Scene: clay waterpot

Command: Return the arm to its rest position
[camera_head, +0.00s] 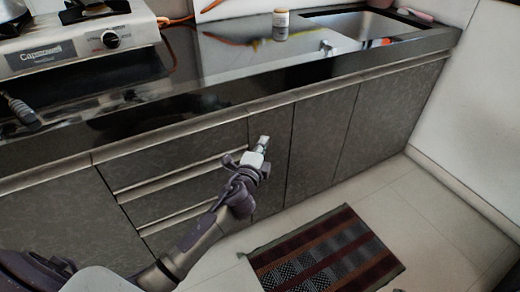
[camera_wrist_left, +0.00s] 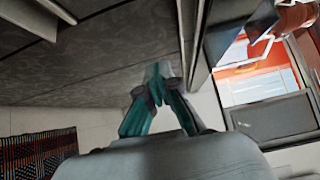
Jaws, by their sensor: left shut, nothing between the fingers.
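My left arm comes in from the lower left in the head view and stretches out in front of the grey cabinet doors. My left gripper (camera_head: 262,145) is at its end, below the edge of the counter. In the left wrist view the two teal fingers of this gripper (camera_wrist_left: 157,84) meet at their tips, with nothing held between them. My right gripper is not in view.
The dark counter (camera_head: 215,85) runs along the back, with a gas stove (camera_head: 75,35), a small jar (camera_head: 281,24) and a sink (camera_head: 365,24). Grey cabinets (camera_head: 320,140) stand below. A striped rug (camera_head: 325,252) lies on the pale floor (camera_head: 425,225), which is otherwise clear.

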